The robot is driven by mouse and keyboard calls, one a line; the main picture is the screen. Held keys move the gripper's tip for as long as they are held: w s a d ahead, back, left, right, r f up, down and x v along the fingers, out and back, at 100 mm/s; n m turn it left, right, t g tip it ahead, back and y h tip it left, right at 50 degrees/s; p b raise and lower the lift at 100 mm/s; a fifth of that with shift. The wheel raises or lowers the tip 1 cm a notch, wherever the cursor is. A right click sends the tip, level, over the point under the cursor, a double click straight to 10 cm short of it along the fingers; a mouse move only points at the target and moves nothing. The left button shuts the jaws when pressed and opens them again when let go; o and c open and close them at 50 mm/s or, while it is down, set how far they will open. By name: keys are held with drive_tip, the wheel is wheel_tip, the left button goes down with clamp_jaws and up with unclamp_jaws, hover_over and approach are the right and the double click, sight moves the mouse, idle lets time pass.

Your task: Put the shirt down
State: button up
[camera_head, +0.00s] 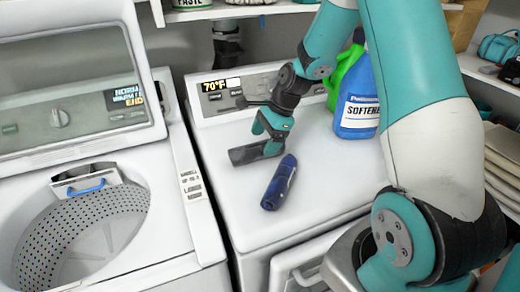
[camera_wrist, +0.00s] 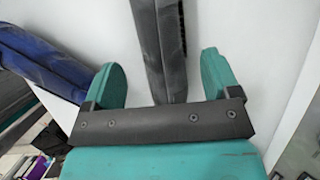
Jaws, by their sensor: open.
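A dark grey rolled cloth (camera_head: 248,153), which looks like a rolled shirt, lies on the white top of the closed machine (camera_head: 225,205). A dark blue rolled cloth (camera_head: 280,182) lies just in front and to the right of it. My gripper (camera_head: 270,143) is low over the machine top at the grey roll. In the wrist view the two teal fingers (camera_wrist: 162,80) are spread apart, with the grey roll (camera_wrist: 162,40) between them and white gaps on both sides. The blue roll (camera_wrist: 42,62) is outside the left finger. Part of the grey roll is hidden behind the gripper.
An open-lidded washer (camera_head: 160,230) with a perforated drum stands at left. A blue softener bottle (camera_head: 358,105) and a green bottle (camera_head: 346,70) stand at the back of the machine top. Its front door (camera_head: 300,275) is ajar. Shelves line the right side.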

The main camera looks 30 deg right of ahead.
drive_tip(key=v, duration=0.7)
drive_tip(key=shift+d+r+b, duration=0.1)
drive_tip(key=shift+r+b, duration=0.15)
drive_tip(key=shift+b, duration=0.1)
drive_tip(key=s+a+r+n+g, duration=0.1)
drive_tip(key=s+a+r+n, duration=0.35)
drive_tip(key=a+n, duration=0.3)
drive_tip(key=s+a+r+n, duration=0.3)
drive_tip(key=s+a+n, duration=0.35)
drive_tip(key=a, duration=0.25)
drive_tip(key=s+a+r+n+g, duration=0.1)
drive_tip(key=s+a+n, duration=0.5)
drive_tip(key=s+n, duration=0.6)
drive_tip(key=shift+a+n, duration=0.25)
drive_tip(key=shift+n, duration=0.35)
drive_tip(key=shift+s+r, duration=0.1)
drive_tip(key=shift+r, duration=0.05)
